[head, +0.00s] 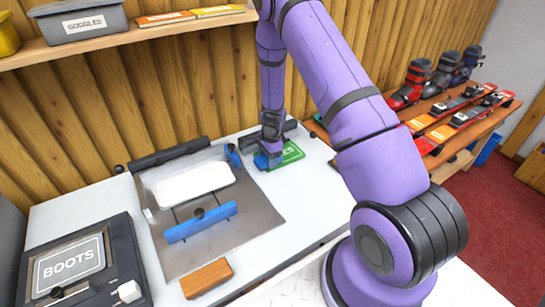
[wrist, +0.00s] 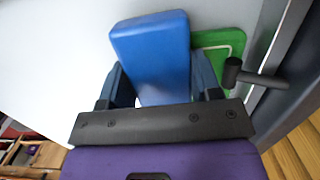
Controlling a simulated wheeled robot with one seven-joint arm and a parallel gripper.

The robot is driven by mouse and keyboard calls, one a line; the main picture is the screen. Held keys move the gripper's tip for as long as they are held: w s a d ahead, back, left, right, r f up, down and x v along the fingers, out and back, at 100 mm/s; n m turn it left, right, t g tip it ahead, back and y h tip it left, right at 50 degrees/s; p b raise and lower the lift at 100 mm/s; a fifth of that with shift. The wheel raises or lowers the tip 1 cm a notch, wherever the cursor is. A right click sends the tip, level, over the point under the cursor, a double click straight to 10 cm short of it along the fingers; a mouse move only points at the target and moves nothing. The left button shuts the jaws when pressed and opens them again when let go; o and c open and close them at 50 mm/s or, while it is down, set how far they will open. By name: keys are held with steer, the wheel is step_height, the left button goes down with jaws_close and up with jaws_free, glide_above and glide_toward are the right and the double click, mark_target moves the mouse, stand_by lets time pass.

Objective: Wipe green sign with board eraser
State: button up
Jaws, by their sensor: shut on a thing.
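The green sign (head: 291,153) lies on the white bench top to the right of the metal plate, with pale lettering partly visible. In the wrist view part of the green sign (wrist: 218,48) shows beside and behind the blue block. My gripper (head: 266,160) points down at the sign's left side. It is shut on a blue block, which I take as the board eraser (wrist: 152,50); this eraser also shows low under my gripper in the head view (head: 262,163). Whether the eraser touches the sign I cannot tell. My gripper hides part of the sign.
A metal plate (head: 255,222) holds a white pad (head: 194,183) and a blue bar (head: 201,222). An orange-brown block (head: 206,278) and a BOOTS box (head: 70,265) are nearer. A dark handle (wrist: 250,75) stands close to the sign. Boots and skis lie on the right-hand rack.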

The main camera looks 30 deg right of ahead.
mark_target(293, 148)
steer(key=shift+a, duration=0.25)
steer(key=shift+w+d, duration=0.1)
steer(key=shift+w, duration=1.2)
steer(key=shift+d, duration=1.75)
steer(key=shift+s+d+f, duration=0.1)
steer(key=shift+s+d, duration=0.05)
steer(key=shift+d, duration=1.7)
steer(key=shift+d, duration=3.4)
